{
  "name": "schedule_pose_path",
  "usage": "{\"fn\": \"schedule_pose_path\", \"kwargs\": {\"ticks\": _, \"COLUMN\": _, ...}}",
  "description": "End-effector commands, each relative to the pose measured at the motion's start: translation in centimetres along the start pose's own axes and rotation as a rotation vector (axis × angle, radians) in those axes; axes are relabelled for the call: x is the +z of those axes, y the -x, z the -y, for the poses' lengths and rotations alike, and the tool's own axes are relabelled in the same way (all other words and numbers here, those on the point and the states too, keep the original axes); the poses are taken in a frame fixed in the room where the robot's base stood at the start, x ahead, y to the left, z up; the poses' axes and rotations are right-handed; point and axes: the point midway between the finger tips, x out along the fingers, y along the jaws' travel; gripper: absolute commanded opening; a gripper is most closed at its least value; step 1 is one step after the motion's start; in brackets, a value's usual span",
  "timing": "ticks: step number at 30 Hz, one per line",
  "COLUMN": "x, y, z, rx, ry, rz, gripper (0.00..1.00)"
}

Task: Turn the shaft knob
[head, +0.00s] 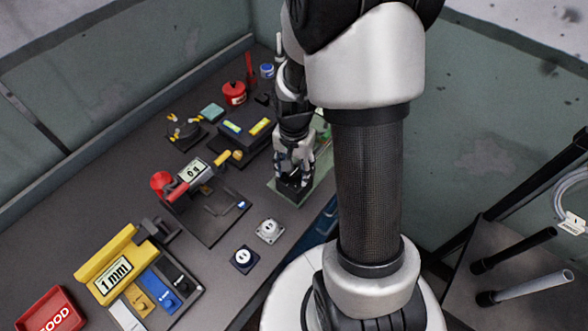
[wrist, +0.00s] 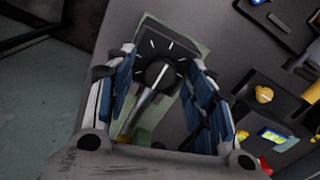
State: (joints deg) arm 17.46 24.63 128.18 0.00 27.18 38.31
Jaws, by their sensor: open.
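The shaft knob (wrist: 163,72) is a round dark knob on a dark dial plate with white tick marks, seen in the wrist view. A light grey rod or pointer (wrist: 146,104) runs from it toward the lower left. My gripper (wrist: 161,76) is open, with its blue-padded fingers on the left and right of the knob. I cannot tell whether either finger touches it. In the head view, my gripper (head: 293,182) is low over a pale green base (head: 318,181) near the bench's right edge and hides the knob.
A black fixture with a red knob and display (head: 195,172) stands to the left. Two small socket-like blocks (head: 269,230) (head: 244,259) lie in front. A yellow 1 mm gauge (head: 112,275) and a red GOOD bin (head: 52,312) are at front left. Walls close off the back.

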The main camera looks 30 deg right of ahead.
Motion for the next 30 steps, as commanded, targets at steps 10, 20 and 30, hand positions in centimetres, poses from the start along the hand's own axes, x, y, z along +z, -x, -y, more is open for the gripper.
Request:
{"fn": "schedule_pose_path", "kwargs": {"ticks": 10, "x": 0.01, "y": -0.09, "z": -0.01, "rx": 0.0, "ry": 0.0, "rz": 0.0, "gripper": 0.44}}
{"fn": "schedule_pose_path", "kwargs": {"ticks": 20, "x": 0.01, "y": -0.07, "z": -0.01, "rx": 0.0, "ry": 0.0, "rz": 0.0, "gripper": 0.22}}
{"fn": "schedule_pose_path", "kwargs": {"ticks": 30, "x": 0.0, "y": -0.07, "z": 0.0, "rx": 0.0, "ry": 0.001, "rz": 0.0, "gripper": 0.05}}
